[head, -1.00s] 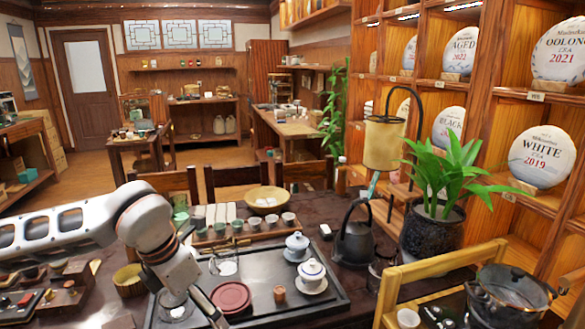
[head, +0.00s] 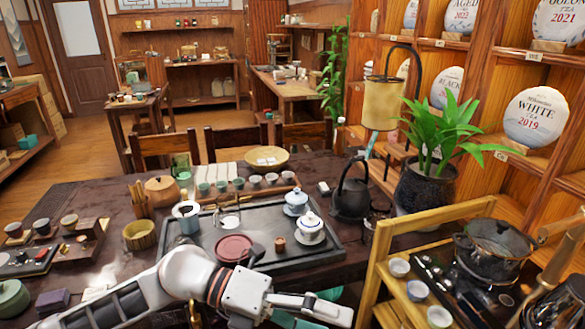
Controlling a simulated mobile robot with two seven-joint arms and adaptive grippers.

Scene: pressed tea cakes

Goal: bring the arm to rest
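My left arm comes in from the lower left. Its gripper (head: 312,308) is in front of the near edge of the black tea tray (head: 335,258), pointing right. Its fingers are seen from the side, and I cannot tell whether they are open or shut. Teal patches show beside it, and I cannot tell what they are. No held thing is visible. My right gripper is not in view.
On the tray are a dark red round dish (head: 234,248), a small brown cup (head: 280,244) and lidded white cups (head: 310,226). A black kettle (head: 351,194) stands right of it. A wooden cart (head: 376,270) with a pot (head: 497,250) stands front right.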

